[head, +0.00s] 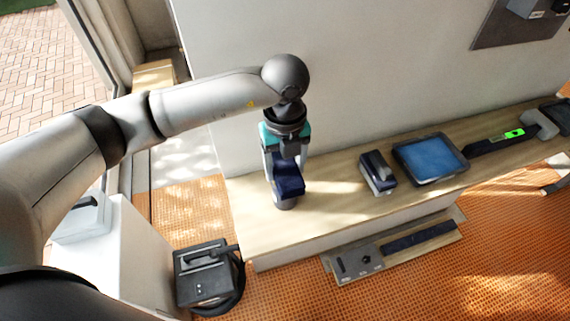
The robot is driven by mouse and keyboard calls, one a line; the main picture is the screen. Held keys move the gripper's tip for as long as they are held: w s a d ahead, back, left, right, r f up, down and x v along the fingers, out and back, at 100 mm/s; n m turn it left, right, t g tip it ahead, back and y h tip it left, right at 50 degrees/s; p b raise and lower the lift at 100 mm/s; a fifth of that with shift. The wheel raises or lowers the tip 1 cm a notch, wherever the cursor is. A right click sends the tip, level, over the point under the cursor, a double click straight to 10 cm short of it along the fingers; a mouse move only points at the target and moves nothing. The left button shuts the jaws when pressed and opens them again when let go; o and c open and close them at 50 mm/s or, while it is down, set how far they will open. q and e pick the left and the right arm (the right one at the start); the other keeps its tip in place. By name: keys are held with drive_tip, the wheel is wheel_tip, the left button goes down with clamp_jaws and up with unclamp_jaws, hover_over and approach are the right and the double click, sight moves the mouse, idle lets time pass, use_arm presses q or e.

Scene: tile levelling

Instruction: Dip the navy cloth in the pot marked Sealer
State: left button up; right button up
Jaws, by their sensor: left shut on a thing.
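My left gripper (287,160), with teal sides, points down over the left part of the wooden bench top. It is shut on the navy cloth (289,187), which shows as a dark blue block between and below the fingers. A small grey round thing (286,204) shows just under the cloth; it may be the pot, but most of it is hidden and no Sealer marking can be read. I cannot tell whether the cloth touches it or is inside it. My right gripper is not in view.
On the bench (330,212), a dark navy-and-grey block (378,172), a blue tray or tablet (430,160) and a bar with a green light (513,134) stand to the right. A wall rises behind. A black case (205,275) sits at lower left. The bench's front left is clear.

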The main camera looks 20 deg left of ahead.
sight(285, 166)
use_arm(q)
drive_tip(key=shift+s+f+b, duration=0.1)
drive_tip(key=shift+f+b, duration=0.35)
drive_tip(key=shift+f, duration=0.1)
idle(1.3)
drive_tip(key=shift+r+p, duration=2.65)
drive_tip(key=shift+r, duration=0.95)
